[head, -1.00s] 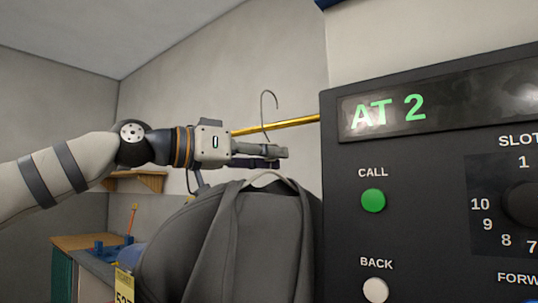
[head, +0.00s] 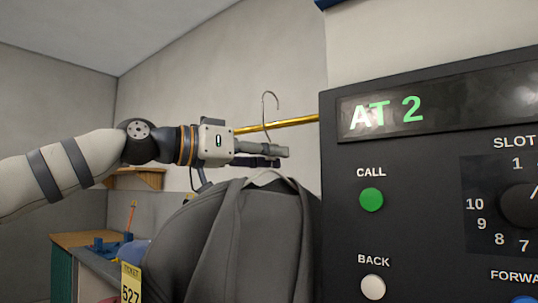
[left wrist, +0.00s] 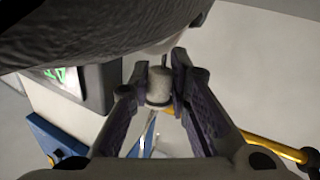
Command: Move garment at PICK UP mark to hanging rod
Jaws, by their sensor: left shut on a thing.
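A dark grey garment (head: 255,245) hangs from a hanger whose wire hook (head: 270,112) rises above my left gripper. A yellow ticket reading 527 (head: 131,285) shows at its lower left. My left gripper (head: 280,155) is shut on the hanger's neck, just above the collar; in the left wrist view the fingers (left wrist: 160,85) close on a pale cylindrical piece. The golden hanging rod (head: 290,124) runs behind the hook; I cannot tell whether the hook touches it. The rod also shows in the left wrist view (left wrist: 272,143). My right gripper is not in view.
A dark control panel (head: 430,240) reading "AT 2", with CALL and BACK buttons and a slot dial, stands close on the right. A counter (head: 85,240) with blue items and a small wooden shelf (head: 138,180) are at the left.

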